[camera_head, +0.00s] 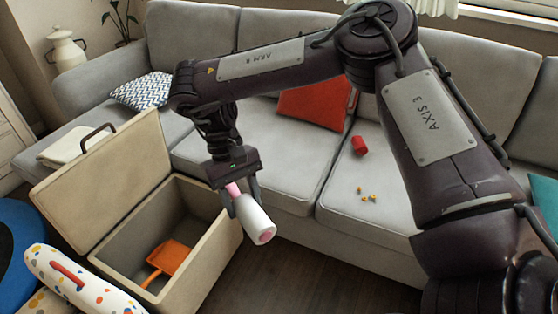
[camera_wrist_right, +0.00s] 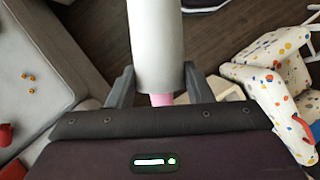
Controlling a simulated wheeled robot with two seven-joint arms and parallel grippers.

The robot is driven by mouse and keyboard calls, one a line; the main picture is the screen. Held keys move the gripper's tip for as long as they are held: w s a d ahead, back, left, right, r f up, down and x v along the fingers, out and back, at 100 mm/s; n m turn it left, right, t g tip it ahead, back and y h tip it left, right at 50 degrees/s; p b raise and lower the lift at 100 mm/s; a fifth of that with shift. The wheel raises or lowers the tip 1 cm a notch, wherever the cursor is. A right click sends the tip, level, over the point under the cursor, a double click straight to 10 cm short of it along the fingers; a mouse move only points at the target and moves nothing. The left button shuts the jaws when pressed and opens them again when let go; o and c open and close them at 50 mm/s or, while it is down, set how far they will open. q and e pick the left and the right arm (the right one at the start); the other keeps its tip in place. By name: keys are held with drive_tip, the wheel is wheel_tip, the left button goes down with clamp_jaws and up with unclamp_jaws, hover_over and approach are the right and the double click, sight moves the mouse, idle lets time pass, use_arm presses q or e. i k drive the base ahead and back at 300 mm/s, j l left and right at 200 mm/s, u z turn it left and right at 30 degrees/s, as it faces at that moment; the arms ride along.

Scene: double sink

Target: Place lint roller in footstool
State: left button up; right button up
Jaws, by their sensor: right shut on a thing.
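The lint roller, a white cylinder with pink ends (camera_head: 254,218), is in my right gripper (camera_head: 240,203). The gripper is shut on it near its pink handle, and the white roll points down and to the right in the head view. The roller also shows between the fingers in the right wrist view (camera_wrist_right: 155,45). The footstool (camera_head: 213,262) is a beige box with its lid (camera_head: 110,170) raised at the left. The gripper and roller are above and beside its right edge. An orange dustpan (camera_head: 168,258) lies inside the footstool. My left gripper is not in view.
A grey sofa (camera_head: 365,205) stands behind, with a red cushion (camera_head: 313,103), a red cup-like object (camera_head: 359,145) and several small yellow pieces (camera_head: 367,196) on it. A spotted white object (camera_head: 75,280) stands at front left. The dark floor (camera_head: 290,275) right of the footstool is clear.

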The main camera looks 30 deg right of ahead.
sight(195, 245)
drive_tip(key=i+l, duration=0.4)
drive_tip(key=l, duration=0.15)
drive_tip(key=i+l+u, duration=0.3)
drive_tip(key=l+u, duration=0.35)
drive_tip(key=i+l+u, duration=0.15)
drive_tip(key=l+u, duration=0.15)
drive_tip(key=l, duration=0.2)
